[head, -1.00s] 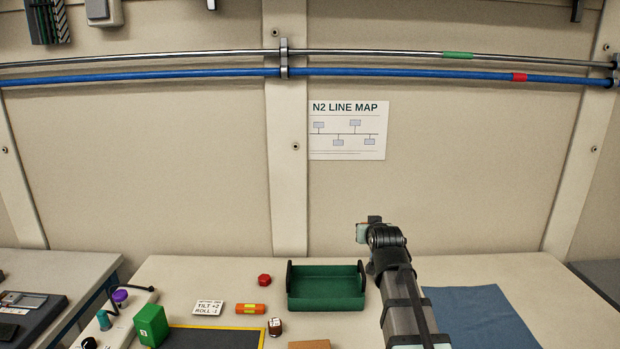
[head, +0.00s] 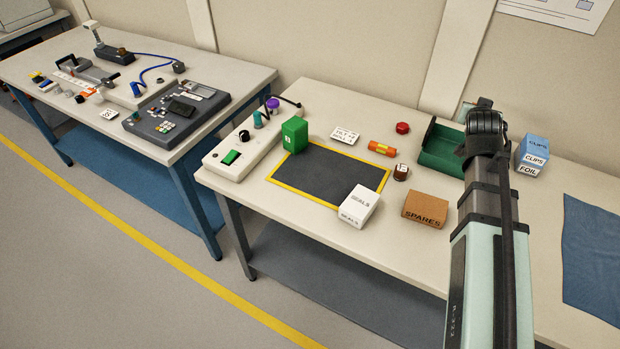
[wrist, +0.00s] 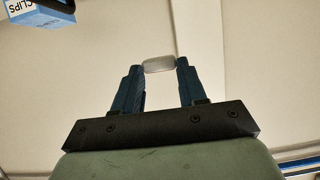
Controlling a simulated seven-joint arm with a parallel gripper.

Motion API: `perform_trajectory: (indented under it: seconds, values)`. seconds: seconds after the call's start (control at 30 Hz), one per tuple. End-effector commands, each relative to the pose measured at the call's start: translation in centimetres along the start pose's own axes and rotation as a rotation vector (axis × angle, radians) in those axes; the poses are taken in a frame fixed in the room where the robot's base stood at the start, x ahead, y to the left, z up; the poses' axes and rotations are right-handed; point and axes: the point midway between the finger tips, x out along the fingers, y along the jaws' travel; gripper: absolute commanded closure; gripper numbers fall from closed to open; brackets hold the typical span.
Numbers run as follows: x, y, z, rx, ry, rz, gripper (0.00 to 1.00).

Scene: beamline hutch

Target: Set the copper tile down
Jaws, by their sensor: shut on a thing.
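In the wrist view my gripper (wrist: 160,72) is shut on a small pale grey piece (wrist: 158,64) with rounded corners, pinched between the fingertips. Its colour is not copper in this view, and I cannot tell whether it is the copper tile. In the head view my arm reaches up from the lower right. The hand is mostly hidden behind the dark wrist joint, and the held piece cannot be made out there. I see no clear copper tile on the bench (head: 330,235).
A green tray (head: 440,163) stands left of my wrist. A yellow-edged dark mat (head: 330,172) lies left, with a white SEALS box (head: 359,206) at its corner. A brown SPARES box (head: 425,209) is near the front. CLIPS (head: 535,150) and FOIL boxes are stacked right, by a blue cloth (head: 592,250).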

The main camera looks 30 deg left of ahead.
Motion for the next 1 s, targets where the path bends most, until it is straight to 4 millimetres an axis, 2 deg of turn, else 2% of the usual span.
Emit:
perform_trajectory:
  seconds: [0.03,0.1,0.47,0.77,1.0]
  values:
    - [-0.1,-1.7,0.6,-0.004,-0.001,-0.005,0.87]
    - [-0.2,-3.6,1.4,-0.004,-0.001,-0.005,0.87]
    - [-1.6,-13.0,5.3,0.003,0.000,0.015,0.87]
    - [-3.9,-20.3,8.5,0.016,0.000,0.045,0.87]
    - [-6.5,-25.9,11.0,0.031,0.000,0.077,0.87]
